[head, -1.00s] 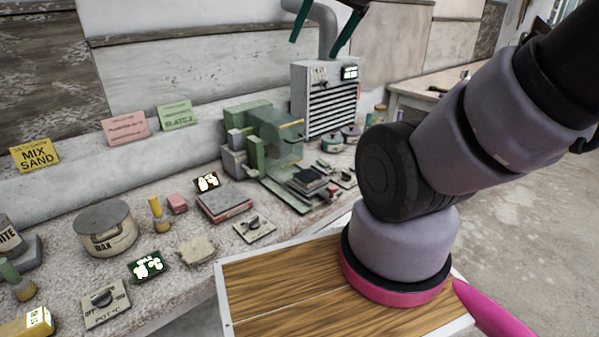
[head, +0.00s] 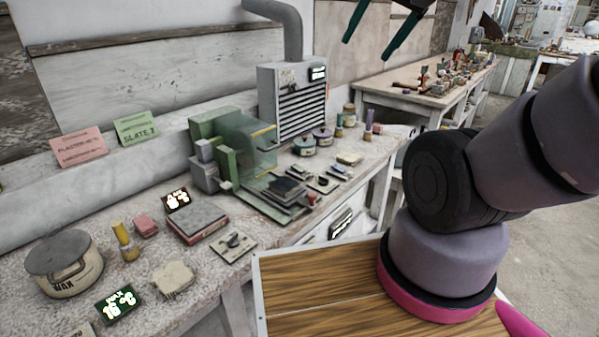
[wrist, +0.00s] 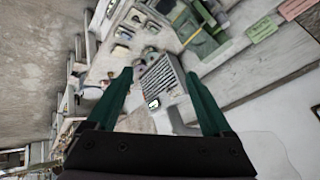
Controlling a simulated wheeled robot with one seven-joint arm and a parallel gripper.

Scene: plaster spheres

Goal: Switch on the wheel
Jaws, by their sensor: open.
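The wheel machine is a green grinder-like unit (head: 215,145) with a clear green guard, standing on the bench against the wall. The wheel itself is hard to make out behind the guard. A small plate with a dark rotary knob (head: 234,246) lies on the bench in front of it; its lettering is too small to read. My gripper (head: 382,35) has two green fingers, spread and empty, high at the top of the head view, apart from the bench. In the wrist view my gripper (wrist: 158,74) is open toward a grey vented box (wrist: 160,78), with the green machine (wrist: 205,35) beyond.
The vented box (head: 292,100) with a duct stands right of the machine. A wax pot (head: 64,265), a lit temperature display (head: 117,303), a red-edged block (head: 198,222) and small tins (head: 322,137) crowd the bench. A second table (head: 425,95) stands behind. Floor at right is clear.

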